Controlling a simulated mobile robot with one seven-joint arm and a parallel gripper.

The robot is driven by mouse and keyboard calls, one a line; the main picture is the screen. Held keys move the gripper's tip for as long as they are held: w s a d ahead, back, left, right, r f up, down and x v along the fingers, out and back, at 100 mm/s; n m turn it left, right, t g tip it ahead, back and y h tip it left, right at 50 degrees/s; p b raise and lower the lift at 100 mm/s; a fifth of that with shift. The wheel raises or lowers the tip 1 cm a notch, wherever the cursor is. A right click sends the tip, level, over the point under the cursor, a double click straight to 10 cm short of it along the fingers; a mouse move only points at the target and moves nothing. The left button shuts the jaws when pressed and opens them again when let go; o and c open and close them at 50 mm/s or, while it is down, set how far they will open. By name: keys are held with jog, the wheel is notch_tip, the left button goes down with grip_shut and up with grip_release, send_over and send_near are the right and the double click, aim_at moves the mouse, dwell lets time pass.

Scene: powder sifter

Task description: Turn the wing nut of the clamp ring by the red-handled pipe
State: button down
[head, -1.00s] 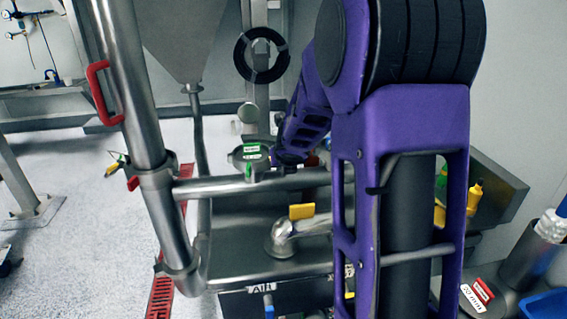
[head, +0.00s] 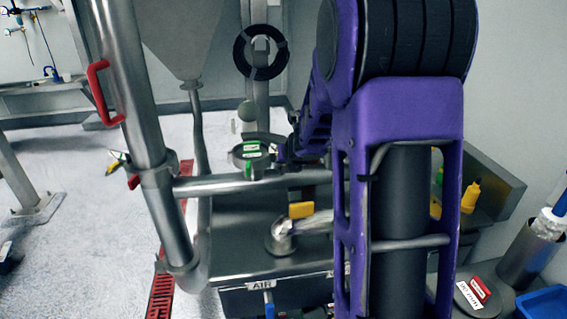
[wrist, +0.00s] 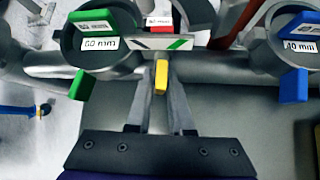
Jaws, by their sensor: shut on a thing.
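The red-handled pipe (head: 124,85) is a tilted steel tube at left in the head view. A clamp ring (head: 157,176) with a red wing piece (head: 133,182) sits around it. My gripper (wrist: 161,78) is shut on a small yellow piece (wrist: 161,76) in the wrist view, which looks like a wing nut. Which ring it belongs to I cannot tell. A green wing piece (wrist: 82,85) hangs by the ring labelled 60 mm (wrist: 97,44), left of my fingers. A blue wing piece (wrist: 294,85) hangs at the right. In the head view my fingertips are hidden.
A steel cross pipe (head: 230,186) runs right from the red-handled pipe. A steel fitting with a yellow tag (head: 301,210) stands below it. A hopper (head: 182,38) hangs behind. A steel cup (head: 530,255) and blue bin (head: 545,305) stand at lower right. Open floor lies at left.

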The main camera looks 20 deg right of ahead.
jog(key=shift+d+m+t+y, duration=0.15)
jog(key=shift+m+t+y, duration=0.15)
jog(key=shift+m+y, duration=0.6)
jog(key=shift+f+m+t+y+b, duration=0.1)
jog(key=shift+m+t+y+b, duration=0.35)
jog(key=shift+y, duration=1.05)
jog(key=c, duration=0.9)
grip_release()
jog(key=shift+c, duration=0.2)
jog(key=shift+s, duration=0.1)
jog(key=p+v, duration=0.1)
jog(key=v, duration=1.6)
jog(key=shift+s+d, duration=0.15)
jog(key=shift+s, duration=0.05)
